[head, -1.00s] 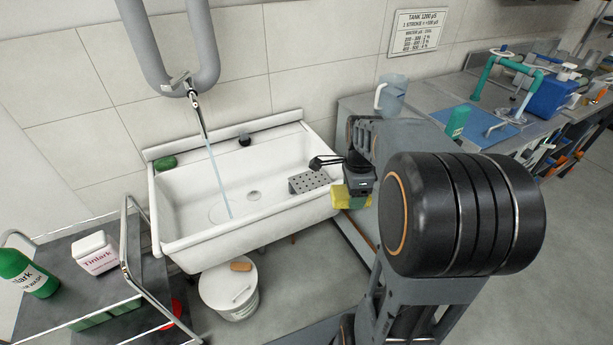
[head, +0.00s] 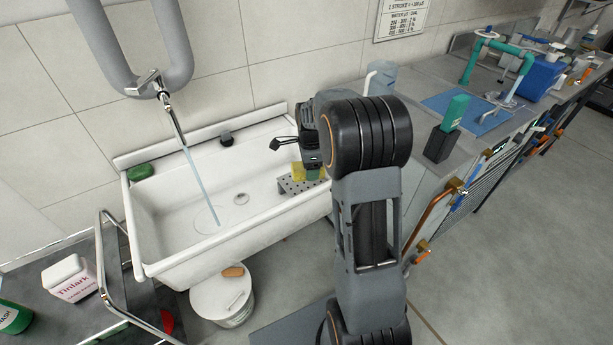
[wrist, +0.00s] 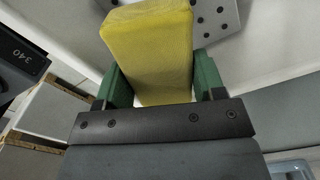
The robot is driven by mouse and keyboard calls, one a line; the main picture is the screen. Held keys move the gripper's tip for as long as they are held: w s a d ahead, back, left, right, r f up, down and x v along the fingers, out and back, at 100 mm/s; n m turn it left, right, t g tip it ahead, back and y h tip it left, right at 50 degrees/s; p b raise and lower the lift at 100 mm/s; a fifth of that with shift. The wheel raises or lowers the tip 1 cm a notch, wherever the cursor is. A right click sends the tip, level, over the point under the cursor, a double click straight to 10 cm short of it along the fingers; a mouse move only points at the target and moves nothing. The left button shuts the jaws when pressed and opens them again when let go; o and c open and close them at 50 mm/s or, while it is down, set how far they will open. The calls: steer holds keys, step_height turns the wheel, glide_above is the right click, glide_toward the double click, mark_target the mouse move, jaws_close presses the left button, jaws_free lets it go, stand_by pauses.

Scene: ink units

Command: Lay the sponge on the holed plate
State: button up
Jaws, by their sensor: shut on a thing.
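The yellow sponge (wrist: 150,50) is held between the green-padded fingers of my gripper (wrist: 152,85) in the wrist view. In the head view the sponge (head: 298,171) shows partly behind my gripper (head: 312,174), at the right end of the sink. The holed plate (head: 297,187) is a grey perforated piece at the sink's right side, just below the sponge. In the wrist view the plate (wrist: 214,14) lies beyond the sponge, partly hidden by it. I cannot tell whether sponge and plate touch.
The white sink (head: 170,240) has water running from the tap (head: 160,90). A green scrubber (head: 140,173) lies on its left rim. A white bucket (head: 225,300) with an orange-brown block (head: 233,272) on its lid stands in front. A bench (head: 410,115) is at right.

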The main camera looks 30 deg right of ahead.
steer(key=shift+w+a+f, duration=0.1)
steer(key=shift+w+f, duration=0.85)
steer(key=shift+f, duration=0.25)
steer(key=shift+w+f+b, duration=0.1)
steer(key=shift+f+b, duration=0.25)
steer(key=shift+f, duration=1.3)
steer(key=shift+f, duration=0.15)
steer(key=o, duration=0.9)
steer(key=shift+c, duration=0.2)
